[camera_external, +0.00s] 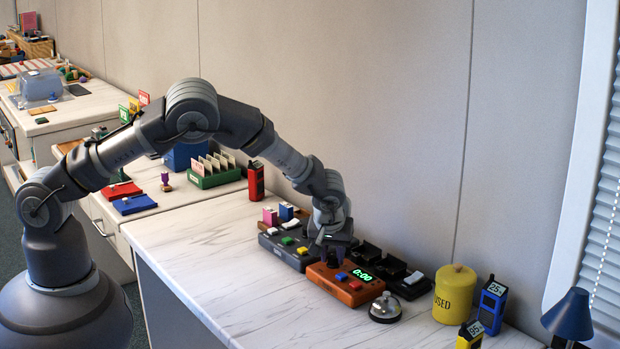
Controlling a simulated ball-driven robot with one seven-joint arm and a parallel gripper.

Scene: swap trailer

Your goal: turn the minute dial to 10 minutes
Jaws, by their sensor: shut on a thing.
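The orange timer box (327,280) sits on the marble-topped counter (222,262). Its green display (362,275) reads 0:00. A blue button (341,276) and a red button (355,285) show on its top. My gripper (332,262) points down at the back left part of the timer and is shut on the minute dial there. The dial itself is mostly hidden by the fingers, so its pointer cannot be read.
A dark box with coloured buttons (283,253) stands close on the left. Black holders (392,267) stand behind the timer. A silver bell (385,308) is close at its right, with a yellow canister (455,293) beyond. The counter's front left is clear.

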